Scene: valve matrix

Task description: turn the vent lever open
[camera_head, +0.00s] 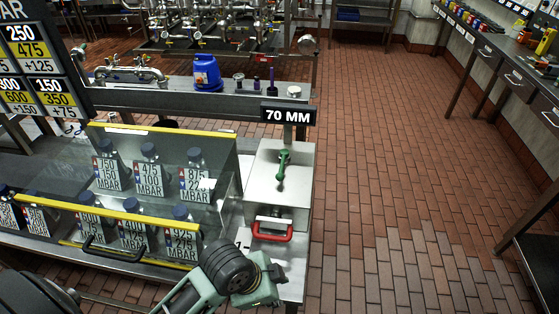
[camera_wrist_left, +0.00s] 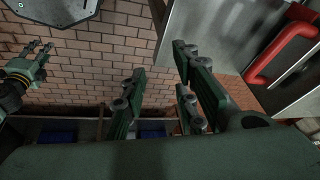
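A green lever (camera_head: 282,166) stands on the sloped top of a pale steel box (camera_head: 262,182) in the head view; I take it to be the vent lever. A red handle (camera_head: 272,230) is on the box's front and also shows in the left wrist view (camera_wrist_left: 283,45). My left gripper (camera_head: 268,284) is in front of and below the red handle, apart from the lever. In the left wrist view its fingers (camera_wrist_left: 160,75) are spread and empty. My right gripper (camera_wrist_left: 38,50) appears small at that view's left edge, its fingertips apart.
A glass-fronted case (camera_head: 215,165) with yellow edges and several labelled bottles stands left of the box. A 70 MM sign (camera_head: 288,115) is behind it. A blue container (camera_head: 206,73) sits on the back bench. The brick floor (camera_head: 400,180) at right is clear.

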